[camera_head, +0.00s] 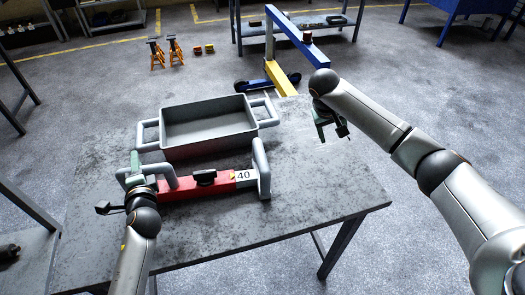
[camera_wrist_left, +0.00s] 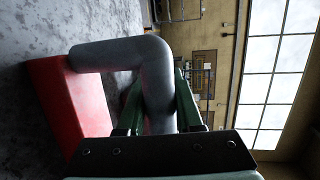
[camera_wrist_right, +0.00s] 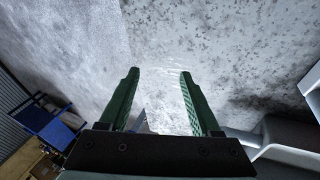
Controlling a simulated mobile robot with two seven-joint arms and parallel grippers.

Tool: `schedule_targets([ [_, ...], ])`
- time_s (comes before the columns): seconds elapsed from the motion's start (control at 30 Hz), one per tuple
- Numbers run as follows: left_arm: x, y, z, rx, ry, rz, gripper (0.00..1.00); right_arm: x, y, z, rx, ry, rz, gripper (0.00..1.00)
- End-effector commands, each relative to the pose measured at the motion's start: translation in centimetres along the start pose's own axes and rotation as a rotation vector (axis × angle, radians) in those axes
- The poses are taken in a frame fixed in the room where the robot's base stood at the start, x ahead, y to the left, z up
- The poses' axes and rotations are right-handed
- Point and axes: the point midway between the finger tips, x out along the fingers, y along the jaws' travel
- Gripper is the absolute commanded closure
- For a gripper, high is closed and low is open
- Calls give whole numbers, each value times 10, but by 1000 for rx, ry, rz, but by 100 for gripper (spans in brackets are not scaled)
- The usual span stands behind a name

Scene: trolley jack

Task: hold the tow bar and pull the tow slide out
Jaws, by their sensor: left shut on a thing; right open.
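A red tow bar body (camera_head: 212,184) with a black knob (camera_head: 205,178) on top lies on the table. My right gripper (camera_head: 333,124) is open and empty above the table's right side, apart from the tow bar.
A grey tray (camera_head: 208,148) with side handles stands behind the tow bar; part of it shows in the right wrist view (camera_wrist_right: 290,152). The table's (camera_head: 300,190) right and front parts are clear. A blue and yellow hoist (camera_head: 290,35) and orange stands (camera_head: 165,52) are on the floor behind.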

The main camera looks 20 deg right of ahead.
Motion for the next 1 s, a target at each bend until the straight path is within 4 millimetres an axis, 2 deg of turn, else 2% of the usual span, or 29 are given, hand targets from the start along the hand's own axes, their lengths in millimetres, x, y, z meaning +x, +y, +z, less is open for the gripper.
schedule_targets([
  [0.03, 0, 0, 1, 0, -2, 0, 100, -29, -24, -7, 20, -11, -98, 36],
  [0.1, 0, 0, 1, 0, -2, 0, 100, -67, -52, -10, 36, -43, -221, 36],
  [0.2, 0, 0, 1, 0, -1, 0, 100, -117, -83, -10, 31, -87, -368, 36],
  [0.3, 0, 0, 1, 0, -1, 0, 100, -154, -104, -4, 10, -130, -469, 36],
  [0.4, 0, 0, 1, 0, -1, 0, 100, -174, -119, 5, -13, -173, -528, 36],
  [0.5, 0, 0, 1, 0, -1, 0, 100, -182, -126, 11, -24, -201, -554, 36],
  [0.63, 0, 0, 1, 0, -1, 0, 100, -174, -134, 15, -28, -210, -560, 36],
  [1.0, 0, 0, 1, 0, -1, 0, 100, -115, -171, 29, -28, -209, -559, 36],
])
